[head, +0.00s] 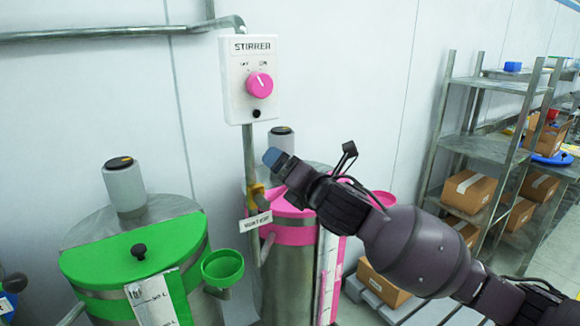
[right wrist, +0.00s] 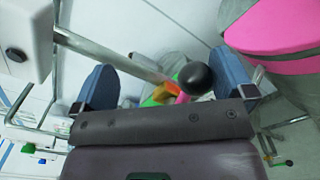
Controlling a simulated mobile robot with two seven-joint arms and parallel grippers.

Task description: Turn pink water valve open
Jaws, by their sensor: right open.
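The pink drum (head: 290,234) stands behind my right arm, a sign hanging at its left. A yellow valve body (head: 256,196) sits on the grey vertical pipe beside it. In the right wrist view the valve shows as a yellow-orange piece with a short pink lever (right wrist: 182,98) and a black ball knob (right wrist: 197,78). My right gripper (head: 277,160) is above and slightly right of the valve in the head view. In the right wrist view its blue fingers (right wrist: 160,80) are spread, with the knob between them in the picture, nearer the right finger. Contact cannot be told. My left gripper is out of view.
A STIRRER box (head: 239,98) with a pink dial hangs on the wall above. A green-lidded drum (head: 150,255) with a green funnel (head: 222,266) stands at left. Metal shelves (head: 488,150) with cardboard boxes stand at right. The pink drum's lid is close to the right finger in the wrist picture.

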